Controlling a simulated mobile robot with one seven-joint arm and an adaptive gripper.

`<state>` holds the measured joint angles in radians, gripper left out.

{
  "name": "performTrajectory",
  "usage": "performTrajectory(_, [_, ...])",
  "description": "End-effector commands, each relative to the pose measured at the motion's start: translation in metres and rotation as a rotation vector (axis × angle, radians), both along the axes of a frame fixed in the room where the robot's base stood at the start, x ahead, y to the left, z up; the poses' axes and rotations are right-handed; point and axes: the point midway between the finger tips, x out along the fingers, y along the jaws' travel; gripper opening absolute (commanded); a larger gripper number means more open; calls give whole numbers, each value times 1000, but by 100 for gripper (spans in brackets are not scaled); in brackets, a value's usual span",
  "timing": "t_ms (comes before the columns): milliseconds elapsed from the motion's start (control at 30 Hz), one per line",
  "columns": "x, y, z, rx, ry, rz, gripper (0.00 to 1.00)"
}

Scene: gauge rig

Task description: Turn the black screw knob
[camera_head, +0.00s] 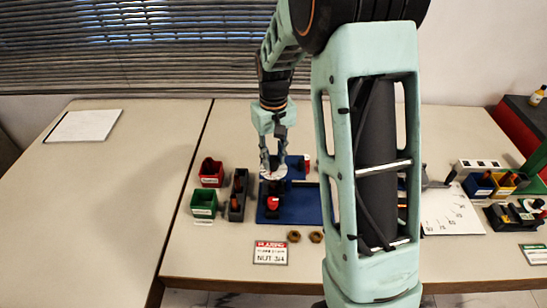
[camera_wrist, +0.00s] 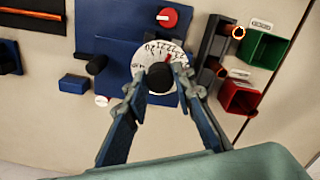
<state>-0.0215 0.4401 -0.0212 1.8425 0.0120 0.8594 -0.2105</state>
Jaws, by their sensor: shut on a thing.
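The black screw knob (camera_wrist: 160,77) is a round dark cap in the middle of a white numbered dial (camera_wrist: 151,52) in the wrist view. My gripper (camera_wrist: 158,82) has one finger on each side of the knob and is shut on it. In the head view my gripper (camera_head: 272,172) reaches down over the white dial (camera_head: 274,173) on the blue gauge rig (camera_head: 310,210). The knob itself is hidden by the fingers there. A red knob (camera_wrist: 167,17) with a white mark sits on the blue base, apart from my fingers.
A red bin (camera_head: 211,173), a green bin (camera_head: 204,204) and a dark narrow holder (camera_head: 238,196) stand left of the rig. Two brass nuts and a NUT 3/4 card (camera_head: 270,253) lie in front. My arm hides the table to the right of the rig.

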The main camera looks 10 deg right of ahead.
Motion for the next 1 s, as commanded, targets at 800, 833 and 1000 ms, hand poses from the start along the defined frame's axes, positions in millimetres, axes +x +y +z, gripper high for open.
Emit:
performTrajectory(800, [1,0,1,1,-2,-679,0])
performTrajectory(833, [1,0,1,1,-2,-694,0])
performTrajectory(1000, [1,0,1,0,-2,-755,0])
